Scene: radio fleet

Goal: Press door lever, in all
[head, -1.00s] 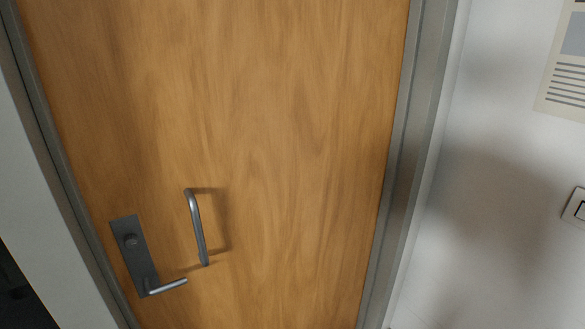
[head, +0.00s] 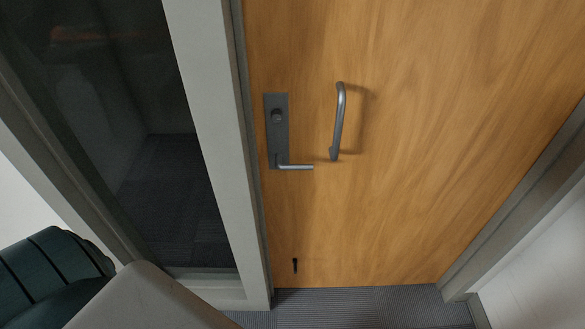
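The door lever (head: 296,167) is a silver bar pointing right from the bottom of a dark lock plate (head: 278,131). It looks level. The plate is on the left side of a closed wooden door (head: 430,190). A silver pull handle (head: 339,122) stands upright just right of the plate. A small dark keyhole-like mark (head: 295,266) is low on the door. Part of my arm shows at the lower left corner, well apart from the lever. Neither gripper is in view.
A dark glass panel (head: 150,120) in a grey frame (head: 212,110) is left of the door. A grey door jamb (head: 520,215) is on the right. Dark carpet (head: 360,307) in front of the door is clear.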

